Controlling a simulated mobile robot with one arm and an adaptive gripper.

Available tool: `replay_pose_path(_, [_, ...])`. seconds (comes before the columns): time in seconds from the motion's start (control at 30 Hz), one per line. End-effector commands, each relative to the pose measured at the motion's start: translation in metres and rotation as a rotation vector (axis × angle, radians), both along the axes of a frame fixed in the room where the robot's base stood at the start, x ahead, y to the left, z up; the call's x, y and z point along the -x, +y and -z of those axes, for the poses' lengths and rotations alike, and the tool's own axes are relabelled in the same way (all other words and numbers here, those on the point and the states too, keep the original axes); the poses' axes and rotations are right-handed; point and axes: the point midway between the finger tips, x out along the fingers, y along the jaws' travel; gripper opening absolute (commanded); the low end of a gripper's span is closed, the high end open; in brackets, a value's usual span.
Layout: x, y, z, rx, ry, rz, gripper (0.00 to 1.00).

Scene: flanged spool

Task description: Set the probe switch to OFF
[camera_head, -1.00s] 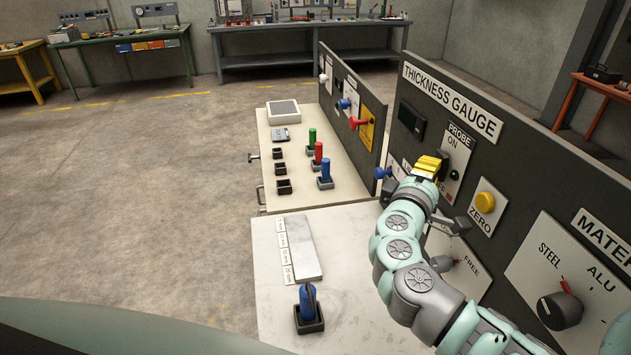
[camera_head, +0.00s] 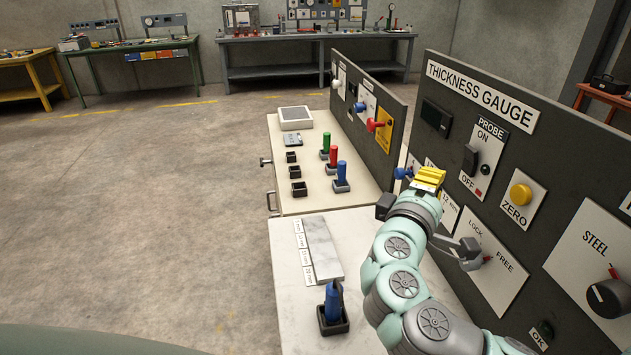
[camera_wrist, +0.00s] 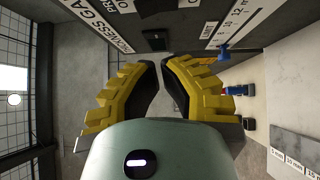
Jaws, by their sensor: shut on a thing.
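The probe switch (camera_head: 470,160) is a black lever on a white plate marked ON above and OFF below, with a red dot beside OFF. I cannot tell for sure which way the lever is set. My gripper (camera_head: 429,178) has yellow fingers and is left of and below the switch, apart from it in the head view. In the wrist view my gripper (camera_wrist: 163,66) has its fingertips close together, with dark pads facing each other. What lies between them is hidden or too dark to name. The switch is not clear in the wrist view.
The yellow ZERO button (camera_head: 520,194) and the LOCK/FREE lever (camera_head: 485,259) are near on the gauge panel. A blue knob (camera_head: 403,172) is just left of my gripper. A blue-handled piece (camera_head: 333,302) stands in a black holder on the bench. Open floor lies left.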

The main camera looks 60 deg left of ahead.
Motion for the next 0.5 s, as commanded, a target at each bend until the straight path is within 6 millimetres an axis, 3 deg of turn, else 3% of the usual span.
replay_pose_path(0.2, [0.025,-0.006,0.0,-0.003,-0.001,-0.013,0.0])
replay_pose_path(0.5, [0.034,-0.011,-0.001,0.0,-0.001,-0.009,0.0])
